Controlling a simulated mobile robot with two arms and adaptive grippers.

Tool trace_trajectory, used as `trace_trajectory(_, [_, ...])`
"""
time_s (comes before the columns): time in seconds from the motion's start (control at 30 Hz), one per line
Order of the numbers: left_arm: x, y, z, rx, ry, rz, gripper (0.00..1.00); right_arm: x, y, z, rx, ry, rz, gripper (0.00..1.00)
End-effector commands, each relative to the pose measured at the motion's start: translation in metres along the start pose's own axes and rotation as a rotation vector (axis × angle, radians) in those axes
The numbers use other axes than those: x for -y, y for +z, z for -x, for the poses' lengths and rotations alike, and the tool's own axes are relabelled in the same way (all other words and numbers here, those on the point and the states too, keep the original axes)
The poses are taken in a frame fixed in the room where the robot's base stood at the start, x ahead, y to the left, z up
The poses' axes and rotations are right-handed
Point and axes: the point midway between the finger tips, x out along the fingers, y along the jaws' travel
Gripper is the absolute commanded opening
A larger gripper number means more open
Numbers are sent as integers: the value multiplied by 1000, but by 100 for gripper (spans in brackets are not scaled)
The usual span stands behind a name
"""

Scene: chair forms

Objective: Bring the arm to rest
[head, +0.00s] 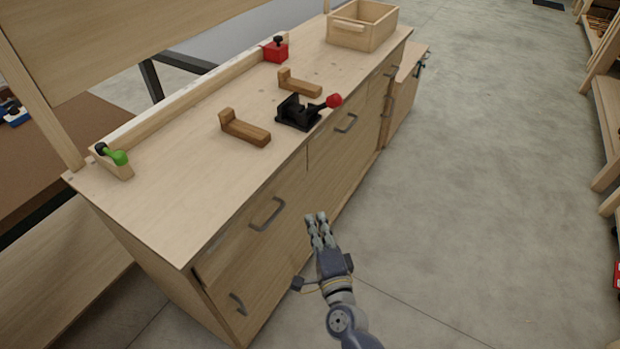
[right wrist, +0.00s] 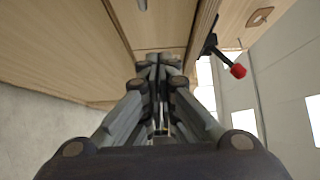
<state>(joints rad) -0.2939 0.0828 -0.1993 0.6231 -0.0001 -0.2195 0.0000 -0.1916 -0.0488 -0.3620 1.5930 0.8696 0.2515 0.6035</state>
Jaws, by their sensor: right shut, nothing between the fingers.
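My right gripper (head: 317,219) is in front of the workbench, over the floor and below the level of the bench top. Its fingers are together and hold nothing. In the right wrist view my right gripper (right wrist: 158,62) fills the middle, with its fingers closed toward the bench front. My left gripper is not in the head view.
The wooden bench (head: 180,215) holds a black clamp with a red knob (head: 300,112), two L-shaped wooden blocks (head: 245,128), a red block (head: 276,50), a green-handled piece (head: 116,158) and an open wooden box (head: 362,28). The floor (head: 480,180) to the right is clear.

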Motion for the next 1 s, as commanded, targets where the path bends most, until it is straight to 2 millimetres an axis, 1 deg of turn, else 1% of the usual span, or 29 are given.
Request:
trace_trajectory(0.17, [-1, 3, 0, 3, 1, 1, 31, -2, 0, 2, 1, 4, 5, 0])
trace_trajectory(0.23, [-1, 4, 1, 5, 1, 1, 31, -13, 0, 4, 10, 26, 34, 0])
trace_trajectory(0.27, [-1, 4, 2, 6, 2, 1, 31, -22, 1, 6, 17, 44, 59, 0])
trace_trajectory(0.37, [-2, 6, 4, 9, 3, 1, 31, -68, 2, 19, 60, 136, 186, 0])
trace_trajectory(0.4, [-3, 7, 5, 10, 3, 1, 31, -92, 2, 28, 86, 186, 256, 0])
trace_trajectory(0.47, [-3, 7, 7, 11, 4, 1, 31, -133, 1, 45, 136, 269, 367, 0])
trace_trajectory(0.5, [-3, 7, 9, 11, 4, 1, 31, -161, -1, 60, 174, 326, 444, 0])
trace_trajectory(0.57, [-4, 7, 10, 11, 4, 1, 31, -201, -5, 84, 236, 410, 551, 0])
trace_trajectory(0.6, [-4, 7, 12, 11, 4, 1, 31, -226, -8, 102, 280, 465, 620, 0])
trace_trajectory(0.67, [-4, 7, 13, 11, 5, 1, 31, -261, -15, 131, 349, 544, 716, 0])
trace_trajectory(0.7, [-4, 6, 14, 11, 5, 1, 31, -283, -20, 152, 398, 596, 777, 0])
trace_trajectory(0.77, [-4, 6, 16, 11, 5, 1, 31, -314, -28, 186, 477, 672, 864, 0])
trace_trajectory(0.8, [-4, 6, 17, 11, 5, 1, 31, -333, -34, 210, 531, 721, 918, 0])
trace_trajectory(0.87, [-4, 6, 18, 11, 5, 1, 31, -358, -44, 248, 617, 793, 995, 0])
trace_trajectory(0.9, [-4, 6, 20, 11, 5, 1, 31, -374, -51, 273, 677, 839, 1041, 0])
trace_trajectory(0.97, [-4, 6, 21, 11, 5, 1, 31, -393, -61, 312, 770, 904, 1107, 0])
trace_trajectory(1.0, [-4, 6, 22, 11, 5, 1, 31, -404, -69, 338, 830, 943, 1145, 0])
